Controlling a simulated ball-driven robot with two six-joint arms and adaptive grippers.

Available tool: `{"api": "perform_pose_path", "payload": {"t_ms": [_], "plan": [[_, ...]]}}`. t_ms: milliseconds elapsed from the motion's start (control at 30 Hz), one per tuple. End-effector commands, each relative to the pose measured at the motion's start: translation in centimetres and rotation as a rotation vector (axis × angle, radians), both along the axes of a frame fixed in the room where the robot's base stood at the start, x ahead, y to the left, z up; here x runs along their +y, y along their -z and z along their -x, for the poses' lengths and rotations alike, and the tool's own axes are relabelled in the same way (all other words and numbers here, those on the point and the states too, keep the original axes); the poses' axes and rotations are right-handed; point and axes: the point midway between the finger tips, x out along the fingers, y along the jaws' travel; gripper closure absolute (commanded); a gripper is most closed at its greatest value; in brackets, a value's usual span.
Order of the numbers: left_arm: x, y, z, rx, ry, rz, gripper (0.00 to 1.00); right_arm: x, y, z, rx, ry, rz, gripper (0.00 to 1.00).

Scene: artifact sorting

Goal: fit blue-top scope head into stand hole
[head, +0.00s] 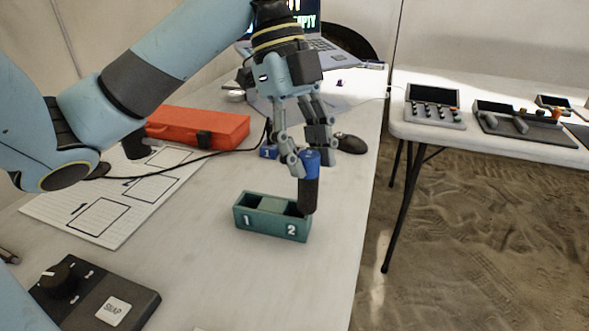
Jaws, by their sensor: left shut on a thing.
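My left gripper (304,166) is shut on the blue-top scope head (308,190), a dark cylinder with a blue upper part. It holds the scope head roughly upright at the right end of the green stand (272,229), by the side marked 2. The lower end of the scope head overlaps the stand's far right rim; I cannot tell whether it is inside the hole or just behind or above it. The stand's left opening, by the 1, looks empty. My right gripper is not in view.
A blue block (268,152) and a dark mouse (350,144) lie behind the gripper. A red case (198,128), a laptop (318,45) and a marked sheet (110,200) are on the table. A dark control box (95,298) is front left. A second table (480,135) stands right.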

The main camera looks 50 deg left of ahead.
Motion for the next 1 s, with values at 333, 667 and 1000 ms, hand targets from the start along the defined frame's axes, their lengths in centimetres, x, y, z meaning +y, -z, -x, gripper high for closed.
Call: {"api": "perform_pose_path", "payload": {"t_ms": [333,667,1000], "plan": [[2.6,2.1,-0.1,0.003,-0.002,0.002,1.0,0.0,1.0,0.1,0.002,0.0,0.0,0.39],[2.6,5.6,-0.1,0.001,-0.001,0.0,1.0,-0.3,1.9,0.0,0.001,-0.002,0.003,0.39],[2.6,5.8,-0.1,0.002,-0.001,0.0,0.64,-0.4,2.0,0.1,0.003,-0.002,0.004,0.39]]}}
